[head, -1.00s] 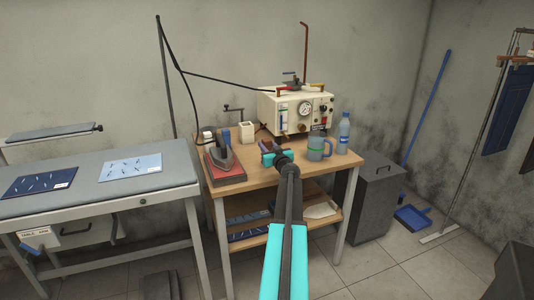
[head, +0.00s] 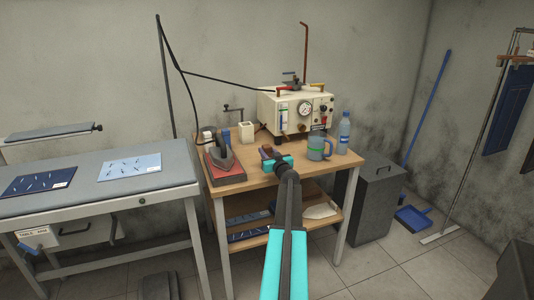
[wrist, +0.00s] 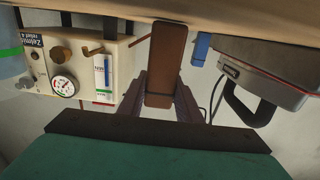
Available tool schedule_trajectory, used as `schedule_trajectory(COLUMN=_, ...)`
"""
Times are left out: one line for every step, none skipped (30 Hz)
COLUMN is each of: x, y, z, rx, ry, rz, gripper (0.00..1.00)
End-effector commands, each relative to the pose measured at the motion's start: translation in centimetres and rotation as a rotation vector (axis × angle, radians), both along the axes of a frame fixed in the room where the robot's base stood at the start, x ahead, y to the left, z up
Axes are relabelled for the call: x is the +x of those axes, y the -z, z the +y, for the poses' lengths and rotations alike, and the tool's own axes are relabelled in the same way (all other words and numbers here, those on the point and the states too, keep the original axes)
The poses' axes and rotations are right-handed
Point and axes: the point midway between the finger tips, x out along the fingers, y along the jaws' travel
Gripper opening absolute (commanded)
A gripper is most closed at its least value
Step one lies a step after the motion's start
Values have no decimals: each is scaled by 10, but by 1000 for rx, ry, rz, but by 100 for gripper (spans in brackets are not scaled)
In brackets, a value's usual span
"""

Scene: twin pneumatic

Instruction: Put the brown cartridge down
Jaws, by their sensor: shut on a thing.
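The brown cartridge (wrist: 165,62) is a long brown block between the two dark fingers of my gripper (wrist: 160,97) in the wrist view. The gripper is shut on it. The wrist picture is upside down, and the cartridge's end lies against the wooden table top (wrist: 230,12) there; I cannot tell whether it touches. In the head view my gripper (head: 268,153) is over the middle of the wooden table (head: 235,182), and the cartridge shows only as a small brown patch at its tip.
A green-blue mug (head: 318,148) and a bottle (head: 343,133) stand right of my gripper. A cream control box (head: 297,112) with a gauge stands behind.

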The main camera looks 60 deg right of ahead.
Motion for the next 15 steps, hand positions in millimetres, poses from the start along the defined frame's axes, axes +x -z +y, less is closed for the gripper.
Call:
schedule_trajectory(x=0, y=0, z=0, rx=0, ry=0, rz=0, gripper=5)
schedule_trajectory(x=0, y=0, z=0, rx=0, ry=0, rz=0, gripper=5)
schedule_trajectory(x=0, y=1, z=0, rx=0, ry=0, rz=0, gripper=5)
schedule_trajectory(x=0, y=1, z=0, rx=1, ry=0, rz=-1, gripper=5)
schedule_trajectory(x=0, y=2, z=0, rx=1, ry=0, rz=-1, gripper=5)
schedule_trajectory(x=0, y=3, z=0, rx=0, ry=0, rz=0, gripper=34)
schedule_trajectory(x=0, y=3, z=0, rx=0, ry=0, rz=0, gripper=39)
schedule_trajectory(x=0, y=3, z=0, rx=0, ry=0, rz=0, gripper=44)
schedule_trajectory(x=0, y=3, z=0, rx=0, ry=0, rz=0, gripper=50)
schedule_trajectory(x=0, y=3, z=0, rx=0, ry=0, rz=0, gripper=50)
schedule_trajectory(x=0, y=3, z=0, rx=0, ry=0, rz=0, gripper=50)
schedule_trajectory(x=0, y=3, z=0, rx=0, ry=0, rz=0, gripper=50)
schedule_trajectory(x=0, y=3, z=0, rx=0, ry=0, rz=0, gripper=50)
schedule_trajectory(x=0, y=3, z=0, rx=0, ry=0, rz=0, gripper=50)
schedule_trajectory(x=0, y=3, z=0, rx=0, ry=0, rz=0, gripper=50)
